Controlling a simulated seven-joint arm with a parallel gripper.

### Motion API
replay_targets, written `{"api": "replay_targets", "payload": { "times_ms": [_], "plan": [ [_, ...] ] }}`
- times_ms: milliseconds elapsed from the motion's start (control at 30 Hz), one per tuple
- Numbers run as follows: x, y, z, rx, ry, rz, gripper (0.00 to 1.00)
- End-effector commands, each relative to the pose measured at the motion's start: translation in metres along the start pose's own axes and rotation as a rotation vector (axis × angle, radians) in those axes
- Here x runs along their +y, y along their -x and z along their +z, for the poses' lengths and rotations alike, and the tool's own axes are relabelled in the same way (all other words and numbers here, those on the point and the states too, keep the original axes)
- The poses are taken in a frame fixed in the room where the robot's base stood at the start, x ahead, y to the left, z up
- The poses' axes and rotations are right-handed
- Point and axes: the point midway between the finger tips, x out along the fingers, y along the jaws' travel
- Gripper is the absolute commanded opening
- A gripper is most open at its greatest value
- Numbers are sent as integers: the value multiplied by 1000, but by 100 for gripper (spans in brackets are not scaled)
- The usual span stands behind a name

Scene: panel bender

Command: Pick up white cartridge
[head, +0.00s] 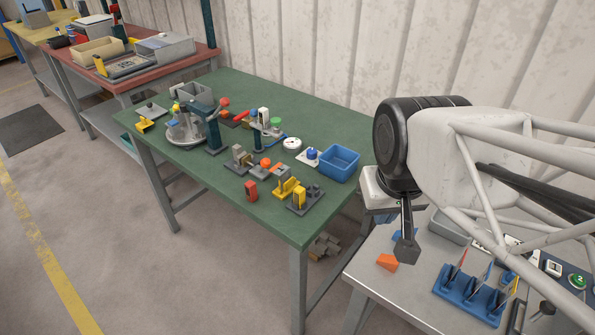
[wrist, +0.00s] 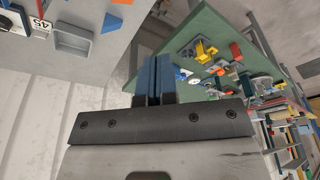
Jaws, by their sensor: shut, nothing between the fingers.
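My gripper (head: 407,250) hangs at the right in the head view, over the near edge of the grey table. In the wrist view its two blue fingers (wrist: 154,82) are together with nothing between them. I cannot tell for certain which thing is the white cartridge. A small white upright piece (head: 264,114) stands among fixtures on the green table, far from my gripper. A small white piece (head: 534,258) also shows on the grey table, right of my gripper, partly among other items. My arm hides part of that table.
The green table (head: 300,217) carries several small fixtures and a blue bin (head: 339,163). The grey table (head: 375,300) holds an orange wedge (head: 387,262), a blue rack (head: 468,295) with upright tools and a grey tray (head: 450,228). A corrugated wall (head: 300,50) stands behind.

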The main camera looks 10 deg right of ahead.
Motion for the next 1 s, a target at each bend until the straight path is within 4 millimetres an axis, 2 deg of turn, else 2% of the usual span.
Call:
{"api": "replay_targets", "payload": {
  "times_ms": [33,367,767,867,1000],
  "plan": [
    [0,0,0,0,0,0,8],
    [0,0,0,0,0,0,57],
    [-1,1,-5,-2,6,0,57],
    [-2,3,-14,-5,18,-1,57],
    [-5,7,-35,-16,50,-4,57]
  ]
}}
